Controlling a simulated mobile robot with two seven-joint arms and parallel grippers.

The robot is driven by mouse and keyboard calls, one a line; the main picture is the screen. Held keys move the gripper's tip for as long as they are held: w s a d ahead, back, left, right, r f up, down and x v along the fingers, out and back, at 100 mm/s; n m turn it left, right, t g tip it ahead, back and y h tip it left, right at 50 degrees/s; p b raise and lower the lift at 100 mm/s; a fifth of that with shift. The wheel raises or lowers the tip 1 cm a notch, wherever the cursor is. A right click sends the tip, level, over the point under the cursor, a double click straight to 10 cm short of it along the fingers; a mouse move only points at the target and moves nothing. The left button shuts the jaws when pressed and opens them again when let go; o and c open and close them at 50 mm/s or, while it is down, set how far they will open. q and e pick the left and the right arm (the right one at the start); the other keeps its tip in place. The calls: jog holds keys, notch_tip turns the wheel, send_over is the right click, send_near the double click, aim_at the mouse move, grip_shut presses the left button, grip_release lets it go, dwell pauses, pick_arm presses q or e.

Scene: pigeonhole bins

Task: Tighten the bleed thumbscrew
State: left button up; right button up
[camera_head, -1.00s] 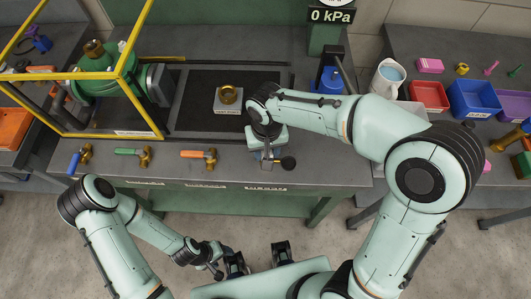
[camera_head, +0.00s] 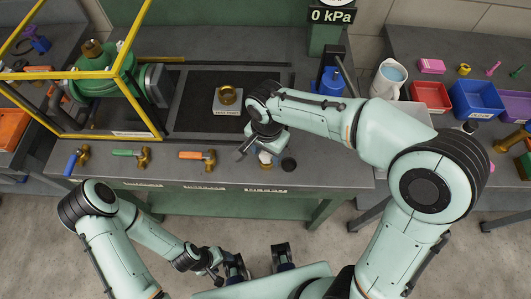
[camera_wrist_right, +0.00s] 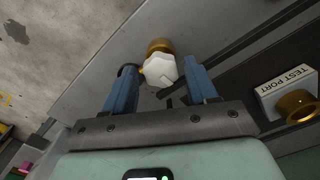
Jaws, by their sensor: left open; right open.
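The bleed thumbscrew appears to be the white faceted knob on a brass fitting (camera_head: 265,158) near the bench's front edge. In the right wrist view the white knob (camera_wrist_right: 162,71) lies between the two blue fingers of my right gripper (camera_wrist_right: 160,67). The fingers are apart, with a visible gap on the right; contact on the left is unclear. In the head view my right gripper (camera_head: 254,146) is over the knob and partly hides it. My left gripper (camera_head: 214,272) is low in front of the bench, away from the knob; its fingers are small there.
A brass test port (camera_head: 227,96) sits on a light block left of my right gripper. Blue, green and orange handled valves (camera_head: 205,157) line the front edge. A yellow frame (camera_head: 140,70) surrounds a green pump at left. A black round piece (camera_head: 289,164) is right of the knob.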

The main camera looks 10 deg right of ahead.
aim_at(267, 154)
notch_tip(267, 154, up, 6)
jog(key=p, duration=0.3)
jog(key=shift+p, duration=0.35)
pick_arm(q)
jog(key=w+r, duration=0.1)
jog(key=r, duration=0.1)
jog(key=w+r, duration=0.1)
jog(key=r, duration=0.1)
jog(key=shift+w+r, duration=0.2)
pick_arm(e)
jog(key=shift+w+f, duration=0.1)
pick_arm(q)
jog(key=shift+w+r+t+p, duration=0.15)
jog(key=shift+w+r+p, duration=0.3)
jog(key=shift+r, duration=0.2)
jog(key=shift+w+r+t+p, duration=0.15)
jog(key=shift+w+r+p, duration=0.3)
jog(key=shift+r, duration=0.15)
pick_arm(e)
notch_tip(267, 154, up, 14)
jog(key=shift+f, duration=0.25)
